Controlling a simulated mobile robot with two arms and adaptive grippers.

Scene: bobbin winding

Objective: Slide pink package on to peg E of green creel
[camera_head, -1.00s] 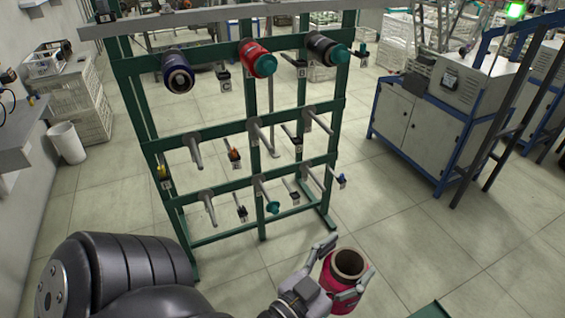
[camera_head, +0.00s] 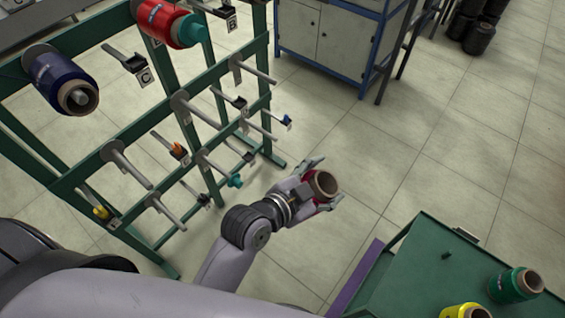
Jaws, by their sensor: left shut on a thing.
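My left gripper (camera_head: 323,184) is shut around the side of a pink-red package (camera_head: 321,184), a yarn cone with a brown tube whose open end faces up toward me. It is held in the air, to the right of the green creel (camera_head: 82,172) and apart from it. The creel has bare grey pegs in its middle row (camera_head: 130,166) and lower row (camera_head: 166,212). Tags C and B show on the top row; the other tags are too small to read, so I cannot tell which peg is E. My right gripper is out of view.
The creel's top row carries a blue package (camera_head: 62,82) and a red package (camera_head: 168,22). A green table (camera_head: 425,265) at lower right holds a green package (camera_head: 515,285) and a yellow package (camera_head: 462,311). Open floor lies right of the creel.

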